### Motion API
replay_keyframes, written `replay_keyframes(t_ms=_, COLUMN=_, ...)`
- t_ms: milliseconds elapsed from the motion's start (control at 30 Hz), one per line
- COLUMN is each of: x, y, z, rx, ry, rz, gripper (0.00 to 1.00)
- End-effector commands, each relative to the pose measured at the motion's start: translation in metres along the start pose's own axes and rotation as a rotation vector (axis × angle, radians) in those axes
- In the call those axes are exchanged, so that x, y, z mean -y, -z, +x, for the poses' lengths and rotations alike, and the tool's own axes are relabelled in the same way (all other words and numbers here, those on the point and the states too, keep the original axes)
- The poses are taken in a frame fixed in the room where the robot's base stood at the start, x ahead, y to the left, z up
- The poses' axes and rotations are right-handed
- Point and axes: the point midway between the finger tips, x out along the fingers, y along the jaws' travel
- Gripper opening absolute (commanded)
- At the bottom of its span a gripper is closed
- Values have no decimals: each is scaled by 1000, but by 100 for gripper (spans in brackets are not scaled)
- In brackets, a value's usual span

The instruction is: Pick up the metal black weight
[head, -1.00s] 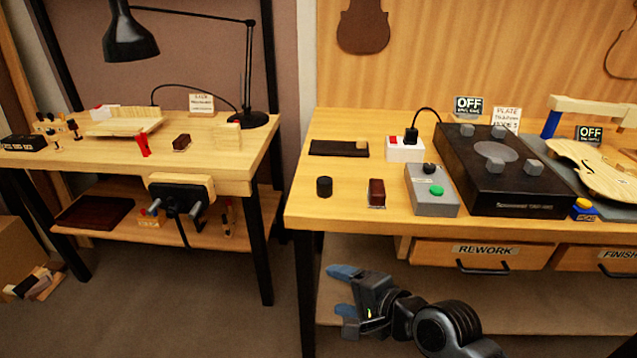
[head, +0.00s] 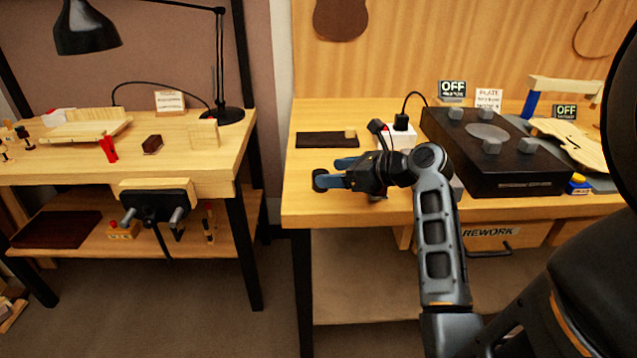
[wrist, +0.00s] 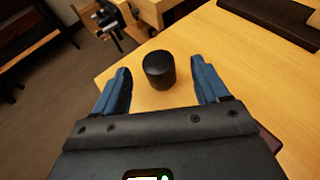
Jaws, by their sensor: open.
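The black metal weight (wrist: 159,70) is a short dark cylinder. It stands upright on the right-hand bench near its left edge. In the wrist view it is ahead of and between the two blue fingers of my gripper (wrist: 161,92), with a gap on each side. In the head view my gripper (head: 335,172) is open over the bench's left end. A dark part of the weight (head: 320,180) shows beside the fingertips there, and the rest is hidden by the gripper.
The bench (head: 302,208) also carries a dark mat (head: 325,140), a white socket box (head: 400,138) with a plug, and a large black plate unit (head: 500,160). A second bench (head: 60,170) with a vise (head: 155,205) stands to the left, across a gap.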

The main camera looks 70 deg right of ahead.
Motion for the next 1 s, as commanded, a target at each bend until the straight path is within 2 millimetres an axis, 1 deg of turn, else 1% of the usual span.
replay_keyframes(t_ms=33, x=-1, y=0, z=6, rx=0, ry=-2, rz=-1, gripper=74)
replay_keyframes(t_ms=167, x=-2, y=1, z=19, rx=0, ry=-1, rz=-1, gripper=74)
replay_keyframes(t_ms=300, x=-2, y=2, z=40, rx=0, ry=-1, rz=-3, gripper=74)
replay_keyframes(t_ms=433, x=-2, y=2, z=55, rx=-1, ry=0, rz=-3, gripper=74)
replay_keyframes(t_ms=567, x=-3, y=2, z=62, rx=-1, ry=0, rz=-3, gripper=74)
replay_keyframes(t_ms=767, x=-3, y=2, z=62, rx=0, ry=1, rz=-3, gripper=74)
replay_keyframes(t_ms=1000, x=-3, y=2, z=61, rx=0, ry=1, rz=-3, gripper=51)
